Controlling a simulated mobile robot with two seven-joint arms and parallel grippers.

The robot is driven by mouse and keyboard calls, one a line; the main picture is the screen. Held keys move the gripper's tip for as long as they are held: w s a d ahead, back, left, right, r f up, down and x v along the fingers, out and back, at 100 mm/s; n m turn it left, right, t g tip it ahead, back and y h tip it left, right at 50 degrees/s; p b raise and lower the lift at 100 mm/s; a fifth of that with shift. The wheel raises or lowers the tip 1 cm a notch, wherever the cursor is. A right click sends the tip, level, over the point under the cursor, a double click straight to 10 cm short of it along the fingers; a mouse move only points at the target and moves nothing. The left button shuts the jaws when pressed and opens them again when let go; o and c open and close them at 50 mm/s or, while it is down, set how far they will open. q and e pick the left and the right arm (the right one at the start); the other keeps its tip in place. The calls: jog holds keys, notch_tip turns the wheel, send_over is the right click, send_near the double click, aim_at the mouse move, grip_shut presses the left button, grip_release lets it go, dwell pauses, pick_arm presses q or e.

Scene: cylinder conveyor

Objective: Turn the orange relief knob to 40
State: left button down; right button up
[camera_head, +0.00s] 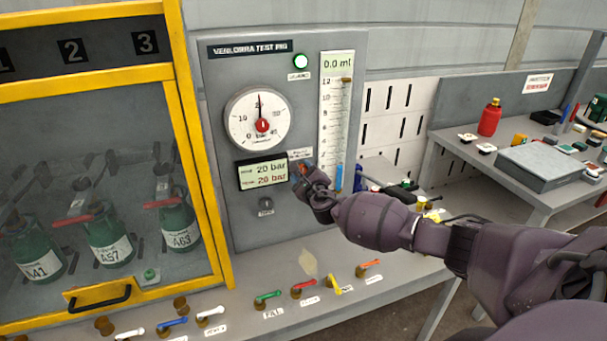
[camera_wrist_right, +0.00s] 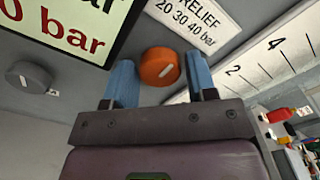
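The orange relief knob (camera_wrist_right: 160,66) shows in the right wrist view as a round disc with a short slanted white mark. Its label (camera_wrist_right: 196,24) reads "RELIEF 20 30 40 bar". My right gripper (camera_wrist_right: 159,62) is open, with one blue finger on each side of the knob. I cannot tell whether the fingers touch it. In the head view my right gripper (camera_head: 304,172) is at the rig panel and mostly hides the knob. The display (camera_head: 264,173) shows 20 bar on both lines. My left gripper is not in view.
A dial gauge (camera_head: 258,121) with its needle near 20 and a graduated scale (camera_head: 335,120) sit above the gripper. A grey knob (camera_head: 266,206) is below the display. Several coloured valve levers line the bench (camera_head: 240,318). A yellow-framed cabinet (camera_head: 200,140) stands left.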

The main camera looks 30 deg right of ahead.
jog(key=c, duration=0.6)
